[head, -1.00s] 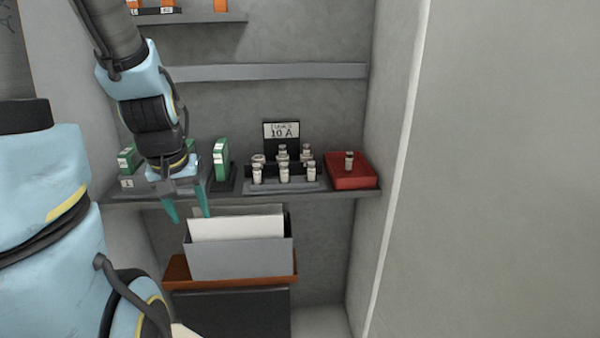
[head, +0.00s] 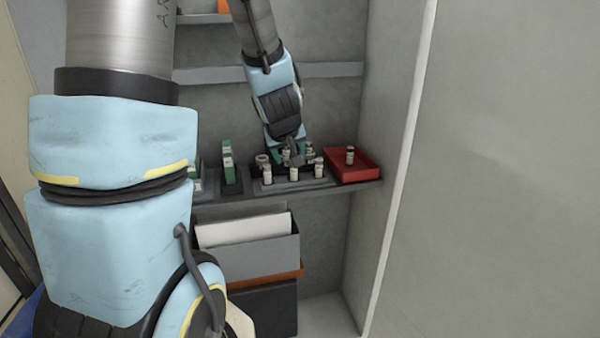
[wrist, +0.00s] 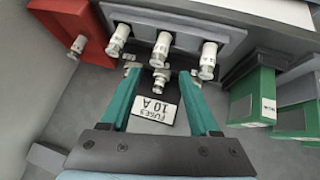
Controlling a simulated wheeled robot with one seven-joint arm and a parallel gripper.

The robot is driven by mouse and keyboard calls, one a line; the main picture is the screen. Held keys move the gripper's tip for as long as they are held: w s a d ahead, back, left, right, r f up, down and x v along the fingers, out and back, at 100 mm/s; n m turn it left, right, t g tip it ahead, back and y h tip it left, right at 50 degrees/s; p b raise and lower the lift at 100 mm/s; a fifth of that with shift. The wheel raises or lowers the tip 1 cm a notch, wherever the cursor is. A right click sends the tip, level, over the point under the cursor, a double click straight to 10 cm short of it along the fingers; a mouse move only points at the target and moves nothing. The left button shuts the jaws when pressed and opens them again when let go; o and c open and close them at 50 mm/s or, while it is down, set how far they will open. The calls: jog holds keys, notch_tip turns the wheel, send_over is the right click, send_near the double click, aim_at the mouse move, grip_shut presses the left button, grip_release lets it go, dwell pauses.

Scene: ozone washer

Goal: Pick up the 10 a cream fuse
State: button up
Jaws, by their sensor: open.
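Several cream fuses with metal caps stand in two rows in a dark rack (head: 280,185) on the shelf; the front row includes a middle fuse (head: 294,173). In the wrist view the front row shows at the top, with its middle fuse (wrist: 161,49). My gripper (head: 290,156) is over the back row, jaws open. In the wrist view my gripper (wrist: 160,72) has teal fingers either side of a back-row fuse (wrist: 158,82), with no clear contact. A sign (wrist: 155,108) reads "FUSES 10 A". My gripper partly hides the back row in the head view.
A red tray (head: 370,177) with one upright fuse (head: 350,155) stands right of the rack. Green boxes (head: 228,160) stand to its left. A grey bin (head: 262,255) is below the shelf, and a side wall rises at the right.

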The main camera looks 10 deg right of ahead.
aim_at(294, 173)
jog(key=w+d, duration=0.1)
jog(key=w+d+n+t+y, duration=0.1)
jog(key=d, duration=0.1)
jog(key=w+d+n+t, duration=0.1)
jog(key=shift+w+d+r, duration=0.2)
jog(key=shift+d+r, duration=0.1)
jog(key=shift+r, duration=0.1)
jog(key=d+n+t+y, duration=0.1)
jog(key=d+y, duration=0.1)
jog(key=shift+n+y+p, duration=0.3)
jog(key=s+f+n+y, duration=0.1)
jog(key=s+n+y, duration=0.2)
jog(key=s+y, duration=0.45)
jog(key=shift+g+h, duration=0.35)
jog(key=shift+g, duration=0.05)
jog(key=shift+d+f+p+x, duration=0.15)
jog(key=shift+p+x, duration=0.55)
jog(key=shift+x, duration=0.95)
jog(key=shift+f+p+x, duration=0.15)
jog(key=shift+p+x, duration=0.55)
jog(key=shift+x, duration=0.9)
jog(key=shift+d+f+p+x, duration=0.15)
jog(key=shift+p+x, duration=0.55)
jog(key=shift+x, duration=0.95)
grip_shut()
